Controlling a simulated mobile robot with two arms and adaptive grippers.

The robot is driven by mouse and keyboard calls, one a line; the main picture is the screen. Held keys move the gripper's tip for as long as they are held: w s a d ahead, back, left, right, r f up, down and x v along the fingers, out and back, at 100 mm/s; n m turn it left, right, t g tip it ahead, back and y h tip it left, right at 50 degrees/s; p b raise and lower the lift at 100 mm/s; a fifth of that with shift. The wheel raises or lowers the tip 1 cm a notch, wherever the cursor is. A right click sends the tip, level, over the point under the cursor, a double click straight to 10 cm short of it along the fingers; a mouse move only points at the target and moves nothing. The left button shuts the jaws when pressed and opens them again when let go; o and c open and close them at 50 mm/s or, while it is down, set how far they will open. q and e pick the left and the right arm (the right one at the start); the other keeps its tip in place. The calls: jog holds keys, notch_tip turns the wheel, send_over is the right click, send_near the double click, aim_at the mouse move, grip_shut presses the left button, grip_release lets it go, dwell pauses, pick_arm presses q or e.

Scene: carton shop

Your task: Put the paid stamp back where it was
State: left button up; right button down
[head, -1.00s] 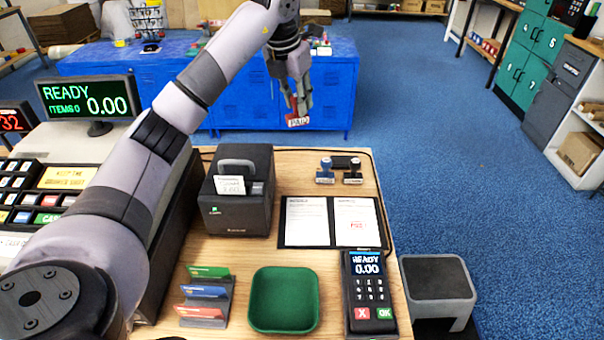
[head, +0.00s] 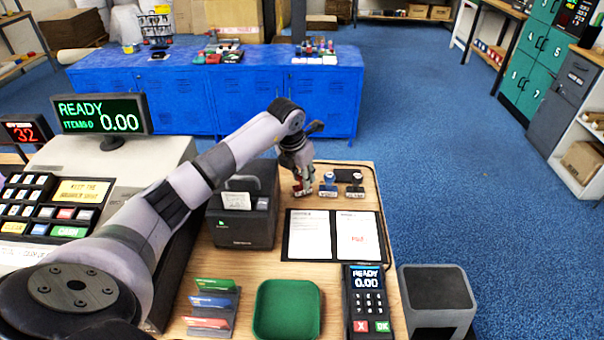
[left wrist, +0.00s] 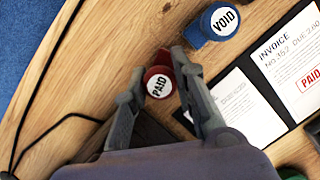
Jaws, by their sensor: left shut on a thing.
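The paid stamp is red with a round white PAID label on top; in the left wrist view the stamp (left wrist: 160,84) sits between the fingers of my left gripper (left wrist: 158,68). In the head view my left gripper (head: 302,186) is shut on the stamp, low at the back of the wooden counter, just left of the blue void stamp (head: 328,183). The void stamp (left wrist: 221,21) also shows at upper right in the left wrist view. I cannot tell whether the paid stamp touches the counter. My right gripper is out of view.
A black stamp (head: 354,187) stands right of the void stamp. The invoice folder (head: 334,236) lies in front, and the black printer (head: 243,215) stands to the left. A cable runs along the counter's back edge. A green tray (head: 287,310) and card terminal (head: 368,300) are nearer.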

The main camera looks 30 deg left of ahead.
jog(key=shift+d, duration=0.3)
pick_arm(q)
jog(key=shift+f, duration=0.2)
jog(key=o, duration=0.9)
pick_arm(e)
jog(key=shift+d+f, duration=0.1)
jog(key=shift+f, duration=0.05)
pick_arm(q)
jog(key=shift+r, duration=0.3)
jog(key=shift+s+r+b, duration=0.1)
jog(key=shift+r+b, duration=0.25)
jog(key=b+v, duration=0.3)
jog(key=v, duration=0.8)
jog(key=shift+s, duration=0.15)
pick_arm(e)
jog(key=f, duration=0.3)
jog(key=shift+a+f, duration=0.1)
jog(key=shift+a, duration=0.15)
